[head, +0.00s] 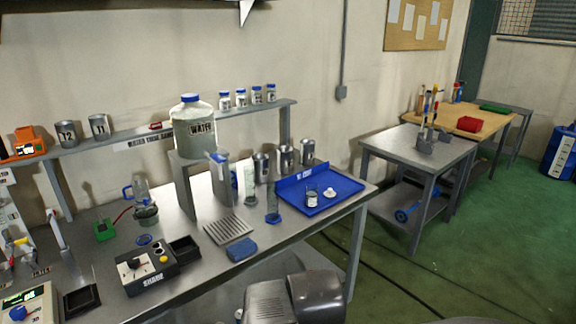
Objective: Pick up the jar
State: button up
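A small clear glass jar (312,198) with pale contents or a pale label stands upright on the blue tray (345,187) at the right end of the steel bench. A small white piece (329,192), perhaps its lid, lies just right of it. Other jars are in view: several small blue-lidded jars (241,98) stand on the back shelf, and a large blue-capped jar marked WATER (194,135) stands on a raised stand. My gripper is not in view; a rounded grey part at the bottom centre seems to be mine.
Metal cans (284,158), a tall glass cylinder (250,184) and a blue-based cylinder (273,205) stand left of the tray. A slotted metal rack (228,230), a blue pad (242,250) and a SHAKE device (147,272) lie nearer the front.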

aim_at(311, 195)
jog(key=z, duration=0.3)
jog(key=i+j+z, duration=0.2)
jog(key=i+z, duration=0.25)
jog(key=i+j+z, duration=0.65)
jog(key=j+z, duration=0.25)
jog(key=i+l, duration=0.05)
jog(key=l, duration=0.05)
